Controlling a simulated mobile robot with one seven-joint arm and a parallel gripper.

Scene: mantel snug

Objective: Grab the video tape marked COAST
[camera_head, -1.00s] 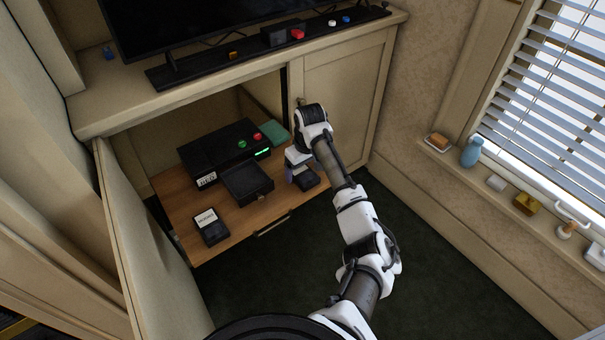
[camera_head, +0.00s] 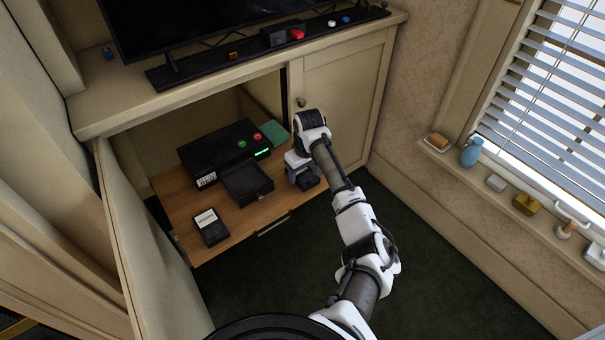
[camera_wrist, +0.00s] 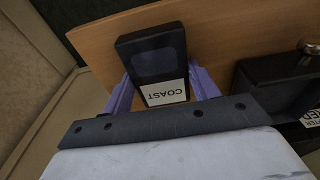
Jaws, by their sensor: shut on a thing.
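The black video tape (camera_wrist: 158,58) has a white label reading COAST, upside down in the wrist view. It lies on the wooden pull-out shelf (camera_head: 182,207), at its right end in the head view. My gripper (camera_wrist: 160,84) has its two purple fingers on either side of the tape and is shut on it. In the head view my gripper (camera_head: 303,172) is over the tape (camera_head: 309,183) and hides much of it.
A black player (camera_head: 205,155) with its black tray (camera_head: 247,183) out stands left of my gripper. Another labelled black tape (camera_head: 210,228) lies front left. A green box (camera_head: 274,132) is behind. The open cabinet door (camera_head: 150,245) stands left; the closed door (camera_head: 340,95) is behind my wrist.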

